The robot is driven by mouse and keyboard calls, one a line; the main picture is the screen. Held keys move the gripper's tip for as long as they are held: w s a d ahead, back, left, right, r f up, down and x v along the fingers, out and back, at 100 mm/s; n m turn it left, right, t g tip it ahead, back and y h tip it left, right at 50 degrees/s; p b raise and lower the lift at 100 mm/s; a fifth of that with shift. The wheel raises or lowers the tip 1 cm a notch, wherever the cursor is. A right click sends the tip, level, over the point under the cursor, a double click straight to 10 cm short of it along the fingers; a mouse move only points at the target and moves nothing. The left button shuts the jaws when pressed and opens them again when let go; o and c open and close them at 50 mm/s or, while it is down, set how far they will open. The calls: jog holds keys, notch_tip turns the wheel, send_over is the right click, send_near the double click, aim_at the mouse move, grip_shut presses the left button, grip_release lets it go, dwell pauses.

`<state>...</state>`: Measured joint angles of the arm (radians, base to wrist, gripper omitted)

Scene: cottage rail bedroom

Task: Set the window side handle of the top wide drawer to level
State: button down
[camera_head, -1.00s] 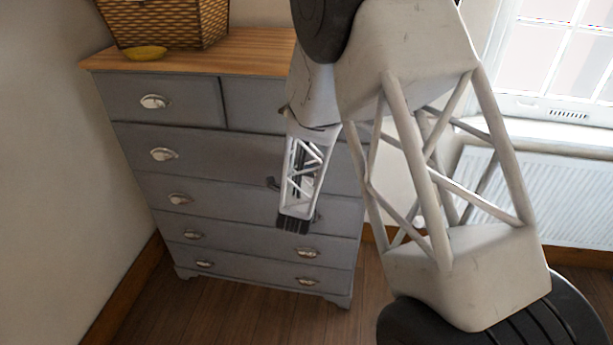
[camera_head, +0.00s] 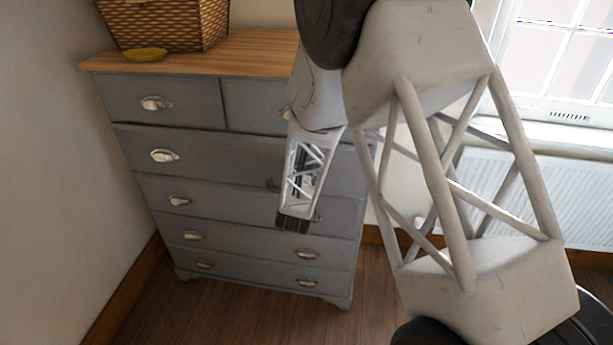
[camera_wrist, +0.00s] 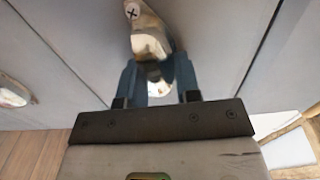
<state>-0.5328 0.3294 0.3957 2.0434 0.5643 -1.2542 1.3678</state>
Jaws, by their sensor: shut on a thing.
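The grey chest has a top wide drawer (camera_head: 220,152) just below two small drawers. In the wrist view my gripper (camera_wrist: 157,82) is shut on a pale, worn metal cup handle (camera_wrist: 150,42), one dark finger on each side. A screw with a cross mark shows at the handle's far end. The handle's long side looks roughly in line with the drawer seams, but its exact tilt is hard to judge. In the head view my arm covers the window side of that drawer and hides the held handle. The drawer's other handle (camera_head: 164,156) looks level.
A wicker basket (camera_head: 165,25) and a yellow dish (camera_head: 145,55) stand on the wooden top (camera_head: 255,50). Lower drawers carry similar handles, one (camera_wrist: 12,92) at the left of the wrist view. A white radiator (camera_head: 590,200) is under the window at right. Wooden floor lies in front.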

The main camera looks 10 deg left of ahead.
jog(key=shift+s+f, duration=0.15)
jog(key=shift+f, duration=0.2)
jog(key=c, duration=1)
grip_release()
jog(key=shift+c, duration=0.2)
jog(key=shift+o, duration=0.4)
jog(key=shift+r, duration=0.2)
jog(key=s, duration=0.7)
jog(key=shift+s, duration=0.35)
